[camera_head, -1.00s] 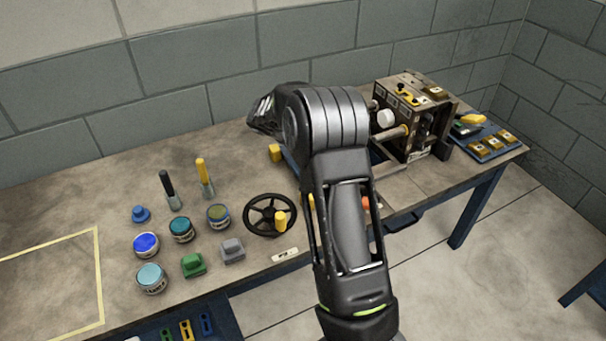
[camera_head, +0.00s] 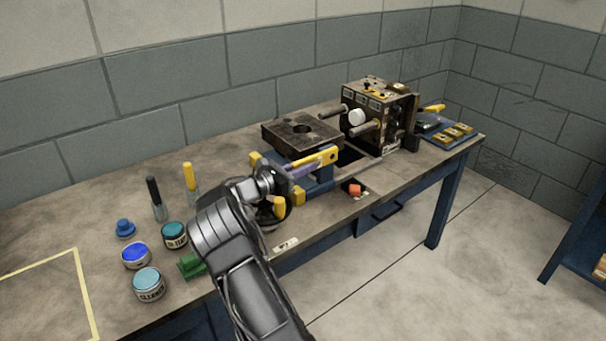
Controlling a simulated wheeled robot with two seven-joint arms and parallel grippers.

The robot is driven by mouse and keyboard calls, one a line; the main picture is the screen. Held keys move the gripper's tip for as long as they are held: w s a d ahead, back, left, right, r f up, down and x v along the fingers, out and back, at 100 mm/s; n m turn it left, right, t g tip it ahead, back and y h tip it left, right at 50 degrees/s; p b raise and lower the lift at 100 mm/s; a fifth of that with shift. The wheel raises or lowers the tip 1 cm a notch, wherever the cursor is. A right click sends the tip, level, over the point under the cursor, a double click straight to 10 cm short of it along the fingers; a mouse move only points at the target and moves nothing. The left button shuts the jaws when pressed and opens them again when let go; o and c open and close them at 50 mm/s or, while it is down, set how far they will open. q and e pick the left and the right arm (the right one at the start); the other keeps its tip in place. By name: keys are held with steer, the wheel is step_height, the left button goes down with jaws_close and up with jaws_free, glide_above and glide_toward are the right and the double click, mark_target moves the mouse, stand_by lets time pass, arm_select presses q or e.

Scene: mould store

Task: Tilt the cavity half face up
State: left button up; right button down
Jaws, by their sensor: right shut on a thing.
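The cavity half (camera_head: 294,137), a dark thick square block with a round hole in its upper side, lies nearly level on a blue tilting stand (camera_head: 322,185) with yellow end pieces. A yellow lever bar (camera_head: 322,157) runs along the near side of the stand, just below the block. My right gripper (camera_head: 291,173) is at the left part of this bar and is shut on it; its fingertips are small and partly hidden. My left gripper is not in view.
The other mould part with guide pins (camera_head: 376,112) stands right of the block. A dark handwheel with a yellow knob (camera_head: 279,206) is partly hidden by my wrist. Pots, a green block (camera_head: 190,265) and upright brushes stand left. An orange piece (camera_head: 355,190) lies near the front edge.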

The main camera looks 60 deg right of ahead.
steer(key=shift+f, duration=0.35)
steer(key=c, duration=1.7)
jaws_free()
steer(key=o, duration=0.3)
steer(key=shift+r, duration=0.15)
steer(key=v, duration=0.7)
steer(key=shift+w+a+f+b, duration=0.1)
steer(key=shift+a+f+b, duration=0.1)
steer(key=shift+a+b, duration=0.15)
steer(key=shift+r, duration=0.1)
